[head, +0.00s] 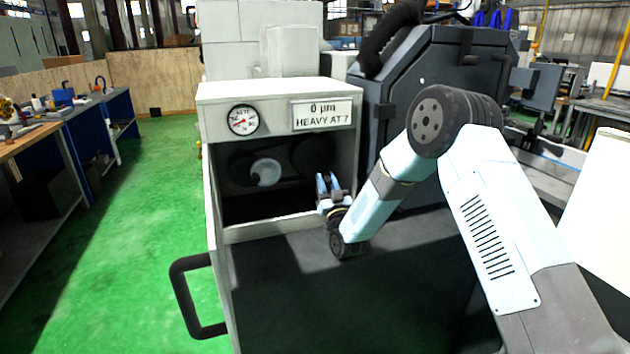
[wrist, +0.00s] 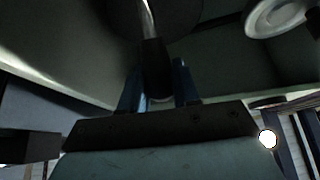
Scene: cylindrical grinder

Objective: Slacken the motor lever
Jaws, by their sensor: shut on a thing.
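The motor lever (wrist: 154,62) shows in the wrist view as a pale metal rod with a dark grip, coming down from the top of the picture between my two blue fingers. My gripper (wrist: 157,82) is shut on its dark grip. In the head view my gripper (head: 328,183) is at the right part of the open bay of the grey cabinet (head: 208,150), fingers pointing up. The lever cannot be made out there. A dark round shape behind the lever is mostly in shadow.
A pale round disc (head: 266,172) sits inside the bay to the left; it also shows in the wrist view (wrist: 278,14). Above are a dial gauge (head: 243,120) and a sign (head: 322,115) reading "0 µm HEAVY AT 7". A black handle (head: 180,300) sticks out at left.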

